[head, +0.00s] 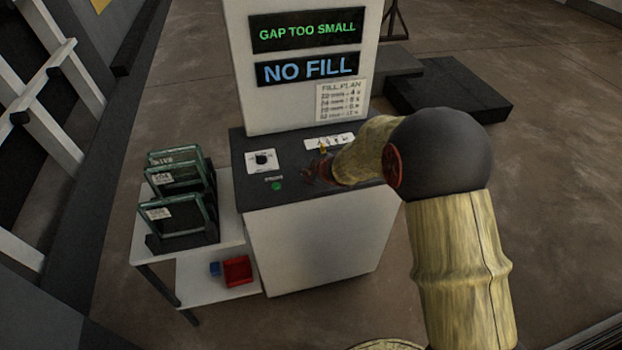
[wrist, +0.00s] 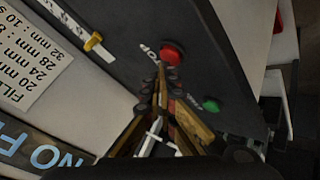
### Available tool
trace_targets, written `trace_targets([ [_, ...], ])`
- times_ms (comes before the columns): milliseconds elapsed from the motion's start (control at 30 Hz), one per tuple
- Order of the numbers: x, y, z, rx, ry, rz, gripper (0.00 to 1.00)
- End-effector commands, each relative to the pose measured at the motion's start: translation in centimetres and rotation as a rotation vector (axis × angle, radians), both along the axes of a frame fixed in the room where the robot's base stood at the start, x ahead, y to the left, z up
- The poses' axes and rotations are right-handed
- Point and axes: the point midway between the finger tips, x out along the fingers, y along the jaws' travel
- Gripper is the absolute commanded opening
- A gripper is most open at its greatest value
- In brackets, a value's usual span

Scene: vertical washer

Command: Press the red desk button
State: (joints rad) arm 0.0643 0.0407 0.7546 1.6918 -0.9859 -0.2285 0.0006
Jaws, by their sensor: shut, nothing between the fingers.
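The red desk button (wrist: 172,51) is a round red dome on the dark desk top in the wrist view. My gripper (wrist: 163,74) is shut and empty, its fingertips close beside the button's edge in that view. I cannot tell whether they touch it. In the head view my gripper (head: 318,173) is a small dark reddish shape over the desk top, and I cannot make out the button apart from it. A smaller green button (wrist: 210,104) sits beside the red one in the wrist view and shows in the head view (head: 277,186).
A yellow slider knob (wrist: 93,41) and a dial (head: 261,159) share the desk. The upright panel reads "GAP TOO SMALL" (head: 307,31) and "NO FILL" (head: 308,67). Framed glass panes (head: 175,212) stand on a side table left, with a red bin (head: 237,270) below.

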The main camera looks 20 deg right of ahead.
Motion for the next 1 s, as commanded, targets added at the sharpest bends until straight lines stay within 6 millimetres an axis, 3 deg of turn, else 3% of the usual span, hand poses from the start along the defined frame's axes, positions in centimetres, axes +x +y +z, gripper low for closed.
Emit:
trace_targets([
  [1000, 0.0, 0.0, -1.2, 0.0, 0.001, 0.0, 0.0],
])
